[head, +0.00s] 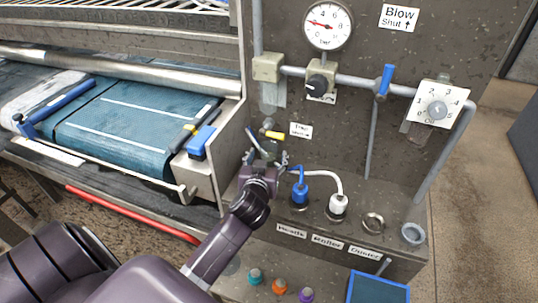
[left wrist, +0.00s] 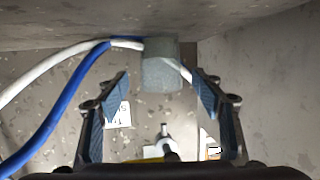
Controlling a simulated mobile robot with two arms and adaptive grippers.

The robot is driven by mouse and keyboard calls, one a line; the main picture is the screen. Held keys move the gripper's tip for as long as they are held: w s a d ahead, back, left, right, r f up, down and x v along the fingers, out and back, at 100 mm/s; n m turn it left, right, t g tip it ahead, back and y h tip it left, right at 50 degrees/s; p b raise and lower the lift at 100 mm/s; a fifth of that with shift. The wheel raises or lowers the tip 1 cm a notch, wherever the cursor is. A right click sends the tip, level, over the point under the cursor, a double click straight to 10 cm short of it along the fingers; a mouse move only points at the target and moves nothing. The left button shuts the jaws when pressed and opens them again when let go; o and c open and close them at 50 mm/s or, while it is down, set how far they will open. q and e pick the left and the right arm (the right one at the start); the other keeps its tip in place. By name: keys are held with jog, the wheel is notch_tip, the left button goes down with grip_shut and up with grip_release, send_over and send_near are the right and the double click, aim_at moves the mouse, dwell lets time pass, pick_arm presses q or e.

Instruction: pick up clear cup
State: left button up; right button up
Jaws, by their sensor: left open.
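A cloudy, see-through cylinder that looks like the clear cup (left wrist: 161,66) stands at the top middle of the left wrist view. It lies between and just beyond the fingertips of my left gripper (left wrist: 165,88), which is open and empty, with a gap on each side. In the head view my left gripper (head: 266,160) is at the panel's foot, below a yellow valve handle (head: 273,134), and hides that cylinder. Another pale round cup-like rim (head: 413,233) sits at the right end of the ledge. My right gripper is not in view.
Blue and white hoses (left wrist: 65,92) run close by the cylinder; they end at a blue plug (head: 299,193) and a white plug (head: 337,206) on the ledge. A metal frame (head: 228,140) stands to the left. A gauge (head: 327,25) and pipes are above.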

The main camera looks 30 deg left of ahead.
aim_at(268, 155)
pick_arm(q)
jog(key=x, duration=0.2)
jog(key=shift+w+a, duration=0.2)
jog(key=shift+w, duration=0.1)
jog(key=shift+w+a+f, duration=0.15)
jog(key=shift+w+f, duration=0.05)
jog(key=shift+w, duration=0.2)
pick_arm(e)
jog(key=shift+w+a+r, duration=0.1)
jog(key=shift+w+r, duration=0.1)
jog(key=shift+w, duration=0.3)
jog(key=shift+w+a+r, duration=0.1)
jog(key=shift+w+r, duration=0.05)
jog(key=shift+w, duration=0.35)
pick_arm(q)
jog(key=shift+c, duration=0.5)
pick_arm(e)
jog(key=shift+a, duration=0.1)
pick_arm(q)
jog(key=c, duration=1.3)
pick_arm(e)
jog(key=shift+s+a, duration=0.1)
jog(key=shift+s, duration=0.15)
pick_arm(q)
jog(key=shift+r, duration=0.1)
